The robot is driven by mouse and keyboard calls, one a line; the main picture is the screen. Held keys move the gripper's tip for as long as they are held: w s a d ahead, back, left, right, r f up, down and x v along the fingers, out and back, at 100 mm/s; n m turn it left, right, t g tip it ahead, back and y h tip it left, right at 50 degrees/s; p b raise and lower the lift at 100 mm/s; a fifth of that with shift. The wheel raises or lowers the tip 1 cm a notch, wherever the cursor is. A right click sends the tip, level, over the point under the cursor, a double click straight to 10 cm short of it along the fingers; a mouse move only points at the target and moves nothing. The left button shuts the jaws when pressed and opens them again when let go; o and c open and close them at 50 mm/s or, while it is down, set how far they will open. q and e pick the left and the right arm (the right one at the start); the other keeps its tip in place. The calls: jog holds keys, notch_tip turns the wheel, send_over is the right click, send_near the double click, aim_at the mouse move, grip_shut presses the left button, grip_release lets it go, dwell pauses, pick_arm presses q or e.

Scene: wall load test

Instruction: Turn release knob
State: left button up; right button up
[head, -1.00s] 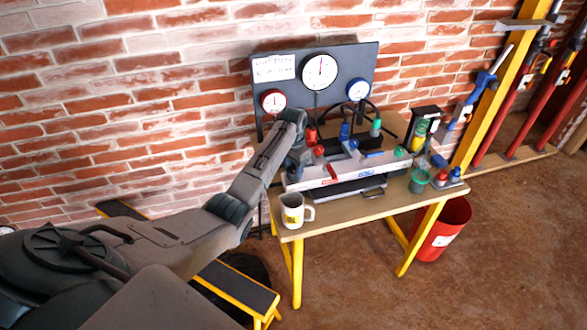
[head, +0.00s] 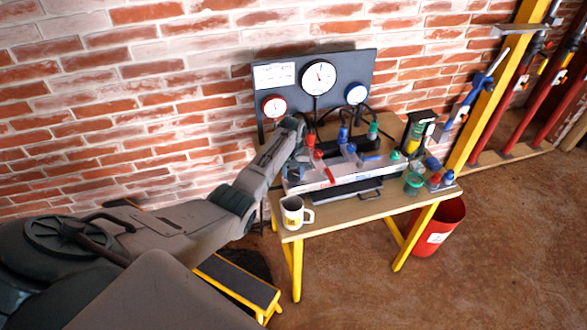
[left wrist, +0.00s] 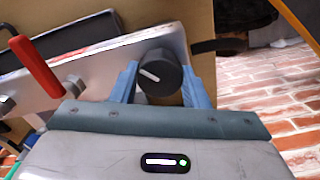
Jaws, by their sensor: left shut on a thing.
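The black release knob (left wrist: 160,74) with a white pointer line sits at the end of the grey metal block (left wrist: 100,68) in the left wrist view. My left gripper (left wrist: 163,84) has its two blue fingers on either side of the knob and is shut on it. The pointer line slants up to the left. In the head view my left gripper (head: 293,170) is at the left end of the block, and the knob is hidden there. My right gripper is not in view.
A red lever (left wrist: 37,65) stands on the block near the gripper. A white mug (head: 292,212) stands at the bench's (head: 345,214) front left. Behind is a gauge panel (head: 290,97). A yellow-edged step (head: 238,284) and a red bin (head: 438,228) are on the floor.

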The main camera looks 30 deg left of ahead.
aim_at(293, 174)
pick_arm(q)
jog(key=n+p, duration=0.1)
jog(key=n, duration=0.1)
jog(key=n+p, duration=0.1)
jog(key=n, duration=0.2)
jog(key=shift+r+n, duration=0.2)
jog(key=shift+n, duration=0.1)
jog(key=shift+n+p, duration=0.7)
jog(key=shift+n, duration=1.1)
jog(key=o, duration=1)
jog(key=shift+f, duration=0.1)
jog(key=shift+r, duration=0.5)
notch_tip(293, 174, up, 10)
jog(key=b, duration=0.2)
jog(key=shift+s+f+b, duration=0.1)
jog(key=shift+b, duration=0.25)
